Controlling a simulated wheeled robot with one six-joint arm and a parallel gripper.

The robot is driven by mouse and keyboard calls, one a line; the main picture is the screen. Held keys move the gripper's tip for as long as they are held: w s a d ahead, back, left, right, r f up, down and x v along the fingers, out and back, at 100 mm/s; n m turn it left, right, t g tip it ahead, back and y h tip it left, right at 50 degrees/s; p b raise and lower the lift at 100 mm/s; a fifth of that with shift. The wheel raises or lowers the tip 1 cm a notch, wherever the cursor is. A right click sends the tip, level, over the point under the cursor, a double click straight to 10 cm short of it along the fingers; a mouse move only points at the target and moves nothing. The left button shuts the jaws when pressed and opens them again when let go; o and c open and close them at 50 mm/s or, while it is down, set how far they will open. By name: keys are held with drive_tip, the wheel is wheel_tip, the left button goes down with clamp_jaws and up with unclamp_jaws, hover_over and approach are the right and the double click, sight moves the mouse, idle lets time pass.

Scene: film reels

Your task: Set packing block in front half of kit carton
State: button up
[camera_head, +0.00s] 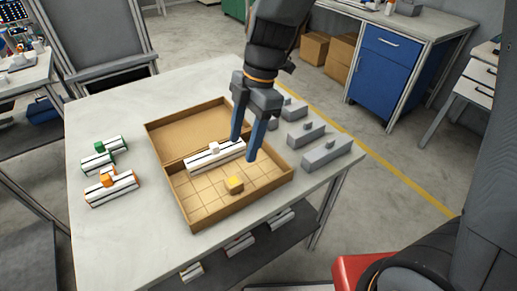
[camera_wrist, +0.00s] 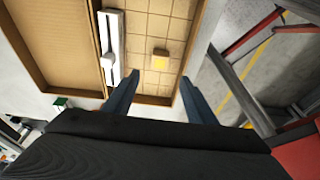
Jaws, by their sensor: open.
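The open kit carton (camera_head: 152,140) stands on the table; it also shows in the wrist view (camera_wrist: 205,45). Its back half is plain brown and its front half has a grid floor. A small tan block with a yellow top (camera_head: 234,185) sits on the grid; the wrist view shows it between the fingers' lines (camera_wrist: 160,60). A white block with a black stripe and white knob (camera_head: 205,160) lies along the middle of the carton. I cannot tell which is the packing block. My gripper (camera_head: 243,150) is open and empty, above the carton's right part.
Striped blocks with a green knob (camera_head: 98,160) and an orange knob (camera_head: 112,188) lie left of the carton. Several grey blocks (camera_head: 320,157) stand to its right. More striped blocks lie on a lower shelf (camera_head: 215,265). The table's front left is bare.

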drive_tip(key=s+d+f+m+t+h, duration=0.1)
drive_tip(key=s+d+m, duration=0.1)
drive_tip(key=d+m, duration=0.8)
drive_tip(key=s+d+f+m+t+h, duration=0.1)
drive_tip(key=s+d+m, duration=0.1)
drive_tip(key=d+m, duration=0.9)
drive_tip(key=m, duration=0.3)
drive_tip(key=shift+s+d+f+h, duration=0.15)
drive_tip(key=shift+d+f+h, duration=0.05)
drive_tip(key=shift+d+h, duration=0.1)
